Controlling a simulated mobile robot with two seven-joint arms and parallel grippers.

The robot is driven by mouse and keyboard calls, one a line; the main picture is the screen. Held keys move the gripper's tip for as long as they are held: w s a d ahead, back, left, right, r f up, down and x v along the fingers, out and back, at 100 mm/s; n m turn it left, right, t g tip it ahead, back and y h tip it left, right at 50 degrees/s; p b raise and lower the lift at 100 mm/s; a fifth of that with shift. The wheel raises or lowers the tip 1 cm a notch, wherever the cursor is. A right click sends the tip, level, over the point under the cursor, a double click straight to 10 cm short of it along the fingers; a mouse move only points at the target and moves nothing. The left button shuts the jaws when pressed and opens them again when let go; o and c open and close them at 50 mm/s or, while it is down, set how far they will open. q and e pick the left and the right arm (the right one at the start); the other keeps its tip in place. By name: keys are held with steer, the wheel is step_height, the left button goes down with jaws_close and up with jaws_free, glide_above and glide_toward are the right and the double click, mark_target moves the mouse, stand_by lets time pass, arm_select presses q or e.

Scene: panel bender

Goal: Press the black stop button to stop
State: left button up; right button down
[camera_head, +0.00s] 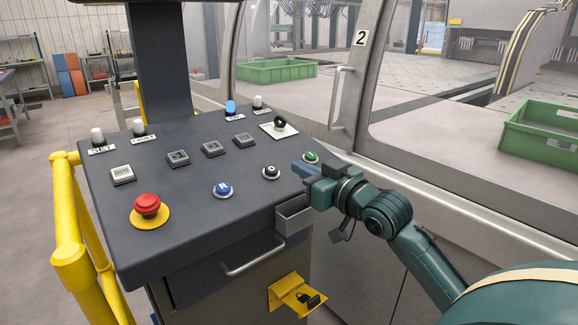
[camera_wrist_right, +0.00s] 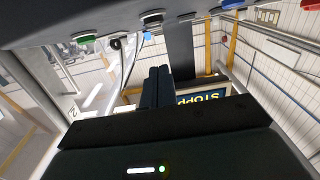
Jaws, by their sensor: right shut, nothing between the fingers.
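The black stop button (camera_head: 271,172) sits in a pale ring near the right front part of the dark control panel (camera_head: 190,214). A black button with a pale ring also shows at the top of the right wrist view (camera_wrist_right: 152,17). A green button (camera_head: 310,157) is to its right and a blue button (camera_head: 223,190) to its left. My right gripper (camera_head: 298,170) is shut and empty. Its fingertips point left, just right of the black button and close to the green one. I cannot tell its exact height above the panel. My left gripper is not in view.
A red emergency button (camera_head: 147,206) on a yellow disc sits at the panel's front left. A small grey tray (camera_head: 293,215) hangs on the panel's front right edge. A yellow rail (camera_head: 72,240) runs along the left.

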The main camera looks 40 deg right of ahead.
steer(key=shift+s+d+r, duration=0.1)
steer(key=shift+s+r, duration=0.05)
steer(key=shift+s, duration=1.15)
